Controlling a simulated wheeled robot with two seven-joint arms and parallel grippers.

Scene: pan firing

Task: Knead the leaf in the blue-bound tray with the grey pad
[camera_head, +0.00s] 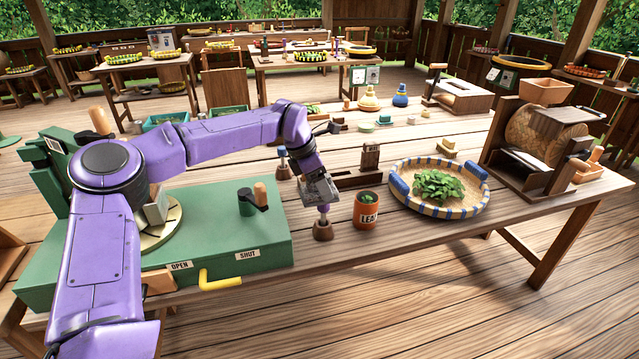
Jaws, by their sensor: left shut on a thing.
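The round blue-bound tray (437,211) stands on the table right of centre, with a pale floor and a blue grip at each side. A heap of green leaf (438,187) lies in its middle. My left gripper (323,203) points down, left of the tray and apart from it. It is shut on a small tool with a pale grey-purple stem (324,211). Below it is a brown round base (323,231) at the table; I cannot tell whether it is part of the tool or a stand. No grey pad shows clearly. My right gripper is not in view.
An orange can labelled LEAF (366,212) stands between my left gripper and the tray. A wooden block stand (371,160) is behind it. A green pan unit (225,222) fills the left. A wooden drum machine (540,140) stands at the right. The table's front strip is bare.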

